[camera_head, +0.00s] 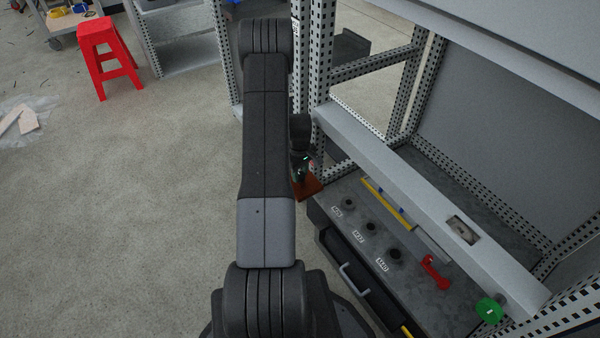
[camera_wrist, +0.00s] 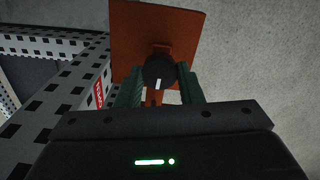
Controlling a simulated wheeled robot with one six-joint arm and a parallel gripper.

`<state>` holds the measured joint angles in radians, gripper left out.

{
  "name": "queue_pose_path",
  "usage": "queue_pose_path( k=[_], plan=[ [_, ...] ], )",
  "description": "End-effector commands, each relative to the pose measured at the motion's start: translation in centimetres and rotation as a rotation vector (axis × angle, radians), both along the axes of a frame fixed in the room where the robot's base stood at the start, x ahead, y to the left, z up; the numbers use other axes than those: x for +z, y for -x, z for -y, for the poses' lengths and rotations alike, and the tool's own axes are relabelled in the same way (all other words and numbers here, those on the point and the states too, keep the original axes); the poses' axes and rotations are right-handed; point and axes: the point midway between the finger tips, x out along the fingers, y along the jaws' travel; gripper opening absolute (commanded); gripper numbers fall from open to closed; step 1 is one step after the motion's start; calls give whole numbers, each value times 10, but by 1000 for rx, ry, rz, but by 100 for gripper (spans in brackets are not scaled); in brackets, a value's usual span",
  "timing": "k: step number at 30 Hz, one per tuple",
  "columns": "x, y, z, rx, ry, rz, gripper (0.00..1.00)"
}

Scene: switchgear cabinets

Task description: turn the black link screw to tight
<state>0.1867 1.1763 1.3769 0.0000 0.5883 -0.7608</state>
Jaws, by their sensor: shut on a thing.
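The black link screw (camera_wrist: 158,72) is a round black knob with a white mark in the wrist view. The mark points nearly straight down in that picture. It sits in front of an orange-brown plate (camera_wrist: 145,35) and a bar of the same colour. The two green fingers of my gripper (camera_wrist: 161,84) stand on either side of the knob, shut on it. In the head view my gripper (camera_head: 303,163) is beside the cabinet post, partly behind my arm, with the orange-brown plate (camera_head: 308,187) just below. The knob cannot be made out there.
A perforated post (camera_wrist: 70,100) with a red label is close on the left in the wrist view. In the head view, a grey bench (camera_head: 350,228) holds several dark sockets, a red tool (camera_head: 434,271) and a yellow strip. A green knob (camera_head: 490,310) is at lower right. A red stool (camera_head: 103,55) stands far left; the floor between is open.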

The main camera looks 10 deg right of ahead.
Motion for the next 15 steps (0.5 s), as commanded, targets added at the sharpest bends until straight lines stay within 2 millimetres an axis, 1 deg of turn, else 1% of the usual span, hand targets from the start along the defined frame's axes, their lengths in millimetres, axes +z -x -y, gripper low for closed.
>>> queue_pose_path(
  k=[8, 15],
  plan=[
    [-1, 0, 0, -163, 0, 0, 10],
    [-1, -1, 0, -385, 0, 0, 10]
  ],
)
